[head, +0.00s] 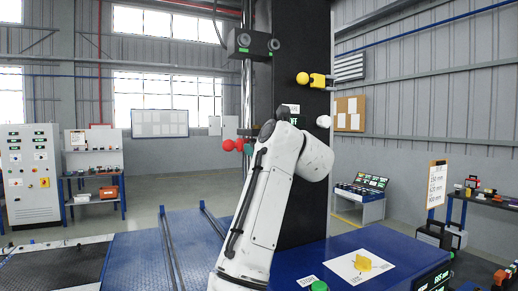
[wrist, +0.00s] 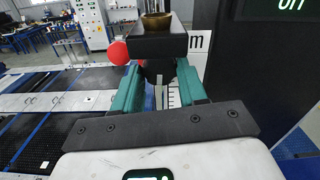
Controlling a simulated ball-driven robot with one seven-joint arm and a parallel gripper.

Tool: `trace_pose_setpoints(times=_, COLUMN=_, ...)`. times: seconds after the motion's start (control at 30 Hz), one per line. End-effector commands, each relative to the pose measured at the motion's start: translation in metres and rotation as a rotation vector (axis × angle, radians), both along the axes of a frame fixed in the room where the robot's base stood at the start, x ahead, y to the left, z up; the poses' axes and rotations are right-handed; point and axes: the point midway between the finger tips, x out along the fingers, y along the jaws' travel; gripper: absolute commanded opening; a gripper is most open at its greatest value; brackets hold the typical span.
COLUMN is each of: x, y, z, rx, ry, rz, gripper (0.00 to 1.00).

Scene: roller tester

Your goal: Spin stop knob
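In the wrist view, a black block (wrist: 160,46) with a brass-coloured round piece (wrist: 155,22) on top sits just past the fingertips of my gripper (wrist: 160,74). A red ball (wrist: 119,52) is at its left. The two teal fingers stand apart, one on each side of a dark part below the block. I cannot tell whether this dark part is the stop knob, or whether the fingers touch it. In the head view my arm reaches up to the dark column and hides most of the gripper. The red ball (head: 228,145) shows left of the arm.
On the dark column (head: 300,40) are a yellow ball knob (head: 303,78) and a white knob (head: 324,121). A yellow handle (head: 362,264) and green button (head: 319,286) are on the blue bench, lower right. A white cabinet (head: 30,175) stands far left. Open floor lies behind.

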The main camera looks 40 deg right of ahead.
Motion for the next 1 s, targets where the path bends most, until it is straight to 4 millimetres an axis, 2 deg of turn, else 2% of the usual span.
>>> trace_pose_setpoints(times=0.03, x=-0.0001, y=0.0001, z=0.0002, rx=0.000, ry=0.000, rz=0.000, gripper=0.36)
trace_pose_setpoints(times=0.3, x=-0.0002, y=0.0002, z=0.0003, rx=0.000, ry=0.000, rz=0.000, gripper=0.11)
trace_pose_setpoints(times=0.63, x=-0.0001, y=0.0000, z=0.0003, rx=-0.126, ry=0.036, rz=0.000, gripper=0.11)
trace_pose_setpoints(times=0.9, x=-0.0001, y=0.0001, z=0.0002, rx=-0.134, ry=0.038, rz=0.000, gripper=0.11)
trace_pose_setpoints(times=0.93, x=-0.0001, y=0.0001, z=0.0002, rx=-0.134, ry=0.038, rz=0.000, gripper=0.43)
trace_pose_setpoints(times=1.0, x=-0.0001, y=0.0001, z=0.0002, rx=-0.134, ry=0.038, rz=0.000, gripper=0.50)
